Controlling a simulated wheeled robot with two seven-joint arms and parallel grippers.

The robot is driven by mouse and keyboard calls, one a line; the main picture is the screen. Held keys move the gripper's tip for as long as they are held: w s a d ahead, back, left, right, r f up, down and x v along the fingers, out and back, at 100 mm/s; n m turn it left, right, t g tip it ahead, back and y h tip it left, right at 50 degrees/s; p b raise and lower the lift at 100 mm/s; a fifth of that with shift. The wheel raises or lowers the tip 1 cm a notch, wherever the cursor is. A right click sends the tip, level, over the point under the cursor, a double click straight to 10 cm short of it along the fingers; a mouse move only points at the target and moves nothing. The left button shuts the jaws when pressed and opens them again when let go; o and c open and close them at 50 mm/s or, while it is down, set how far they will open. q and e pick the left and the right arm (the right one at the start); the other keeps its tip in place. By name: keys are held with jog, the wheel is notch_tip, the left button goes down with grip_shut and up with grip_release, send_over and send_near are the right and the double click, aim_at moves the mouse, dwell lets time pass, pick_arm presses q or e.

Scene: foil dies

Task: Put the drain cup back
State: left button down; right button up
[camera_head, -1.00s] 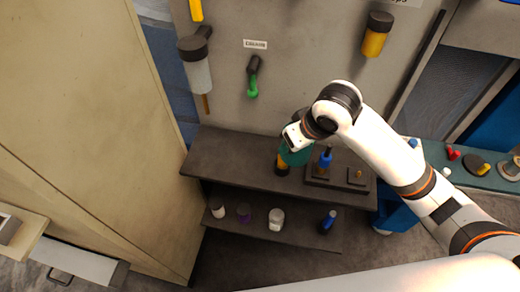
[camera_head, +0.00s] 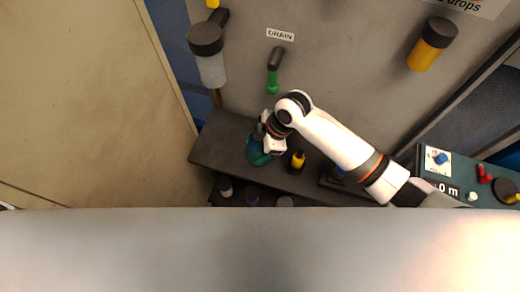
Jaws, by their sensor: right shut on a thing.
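The teal drain cup (camera_head: 256,152) is at the left part of the dark upper shelf (camera_head: 225,150). My right gripper (camera_head: 265,142) is shut on it, and the gripper and wrist hide part of the cup. I cannot tell whether the cup touches the shelf. The drain pipe (camera_head: 273,72), dark with a green lower end, is on the wall above it, under a sign (camera_head: 280,34) reading "DRAIN". My left gripper is not in view.
A yellow and black bottle (camera_head: 297,161) stands right of the cup. A clear container with a dark lid (camera_head: 209,55) and a yellow one (camera_head: 431,44) hang on the wall. A teal bench (camera_head: 455,178) is at right. A pale surface covers the bottom of the view.

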notch_tip(320, 180, down, 4)
jog(key=shift+r, duration=0.25)
jog(key=shift+f, duration=0.25)
jog(key=shift+f, duration=0.15)
jog(key=o, duration=1)
jog(key=shift+r+p, duration=0.2)
jog(key=shift+p, duration=0.1)
jog(key=b+v, duration=0.1)
jog(key=v, duration=1.1)
